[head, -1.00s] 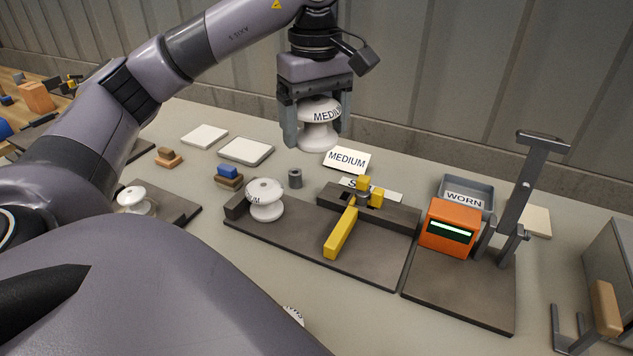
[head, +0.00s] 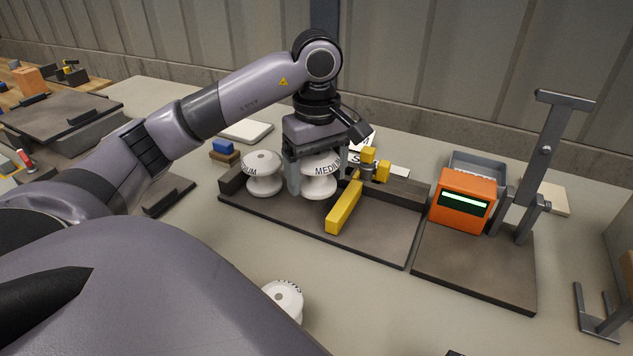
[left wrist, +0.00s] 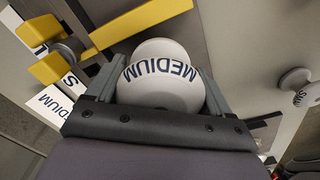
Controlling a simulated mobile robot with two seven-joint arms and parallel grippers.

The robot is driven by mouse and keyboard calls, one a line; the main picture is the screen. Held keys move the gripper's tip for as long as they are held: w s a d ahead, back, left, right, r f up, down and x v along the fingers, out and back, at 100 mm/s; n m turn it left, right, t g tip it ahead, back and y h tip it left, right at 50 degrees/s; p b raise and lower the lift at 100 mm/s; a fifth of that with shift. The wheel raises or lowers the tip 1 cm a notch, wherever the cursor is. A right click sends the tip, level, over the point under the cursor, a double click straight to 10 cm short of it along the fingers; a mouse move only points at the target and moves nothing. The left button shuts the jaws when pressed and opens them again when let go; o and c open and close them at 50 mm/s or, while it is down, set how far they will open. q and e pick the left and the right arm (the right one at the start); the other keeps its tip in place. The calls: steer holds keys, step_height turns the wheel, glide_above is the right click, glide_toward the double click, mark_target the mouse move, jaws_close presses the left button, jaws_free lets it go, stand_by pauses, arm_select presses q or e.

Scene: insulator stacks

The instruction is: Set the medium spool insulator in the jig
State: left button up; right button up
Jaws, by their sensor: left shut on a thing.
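My left gripper (head: 318,178) is shut on a white spool insulator marked MEDIUM (head: 321,182). The lettering also shows on the held insulator in the left wrist view (left wrist: 160,75), between the two fingers. It is upright, over or on the dark jig plate (head: 375,241); I cannot tell whether its base touches. Another white spool insulator (head: 263,174) stands on the plate just left of my gripper, against the dark end block. The jig's yellow clamp (head: 344,207) lies just right of the held insulator. My right gripper is not in view.
An orange box with a display (head: 463,201) and an upright grey lever stand (head: 530,160) are to the right. A grey bin (head: 478,163) is behind them. Another white insulator (head: 284,299) stands in front, partly hidden by my arm. A blue block (head: 223,146) sits behind the jig's left end.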

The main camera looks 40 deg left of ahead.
mark_target(317, 188)
arm_select(q)
steer(key=shift+f, duration=1.85)
steer(key=shift+f+b, duration=0.15)
steer(key=shift+b, duration=0.2)
steer(key=o, duration=1.2)
